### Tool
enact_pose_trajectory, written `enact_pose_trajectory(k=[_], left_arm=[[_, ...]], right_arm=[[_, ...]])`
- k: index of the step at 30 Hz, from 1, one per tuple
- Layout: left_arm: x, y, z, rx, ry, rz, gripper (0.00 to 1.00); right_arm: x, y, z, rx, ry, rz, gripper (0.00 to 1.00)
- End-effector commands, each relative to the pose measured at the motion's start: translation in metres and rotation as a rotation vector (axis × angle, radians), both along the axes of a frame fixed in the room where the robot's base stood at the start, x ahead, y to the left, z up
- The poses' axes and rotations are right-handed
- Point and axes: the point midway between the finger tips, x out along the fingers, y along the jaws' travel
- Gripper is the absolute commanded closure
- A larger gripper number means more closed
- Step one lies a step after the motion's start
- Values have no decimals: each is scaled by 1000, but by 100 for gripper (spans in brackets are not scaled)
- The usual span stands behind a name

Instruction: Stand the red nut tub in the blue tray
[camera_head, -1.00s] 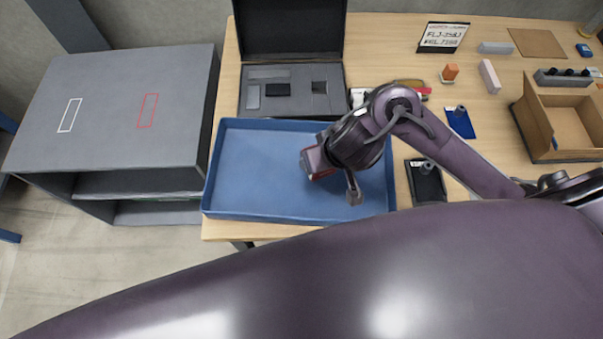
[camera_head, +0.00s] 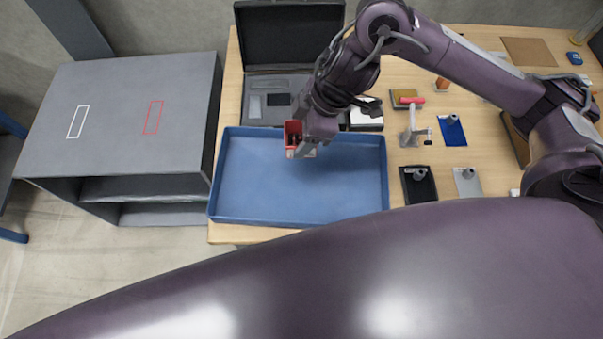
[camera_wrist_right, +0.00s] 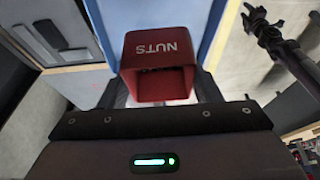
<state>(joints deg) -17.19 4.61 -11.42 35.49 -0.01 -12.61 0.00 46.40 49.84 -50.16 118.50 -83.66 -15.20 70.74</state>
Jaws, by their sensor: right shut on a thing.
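The red nut tub (camera_head: 291,129) is in my right gripper (camera_head: 301,150), over the back part of the blue tray (camera_head: 248,184). In the right wrist view the tub (camera_wrist_right: 159,52), marked NUTS, sits between the fingers of my right gripper (camera_wrist_right: 161,82), which is shut on it. The tray (camera_wrist_right: 199,20) shows behind the tub there. The pictures do not settle whether the tub touches the tray floor. The tray's visible floor is empty.
An open dark case (camera_head: 290,35) stands just behind the tray. A grey shelf unit (camera_head: 125,120) stands to the left. Right of the tray are a black plate (camera_head: 419,186), a blue plate (camera_head: 452,131) and a clamp-like metal tool (camera_head: 413,130).

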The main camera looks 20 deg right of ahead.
Motion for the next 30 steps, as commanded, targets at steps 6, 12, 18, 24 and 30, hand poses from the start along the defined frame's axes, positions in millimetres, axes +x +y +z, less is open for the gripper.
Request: enact_pose_trajectory(k=[6, 12, 18, 24, 30], left_arm=[[0, 0, -21, 0, 0, 0, 64], [0, 0, -38, 0, 0, -1, 64], [0, 0, -43, -1, 0, -1, 64], [0, -1, -47, -1, -1, -1, 64], [0, -1, -49, -1, -1, -1, 64]], right_arm=[[-3, 2, -63, 5, 10, -4, 65], [-3, 2, -114, 5, 9, -7, 65], [-1, 1, -136, 1, 4, -4, 65], [-2, 0, -159, 0, 7, -6, 65], [-1, 0, -181, 0, 3, -4, 65]])
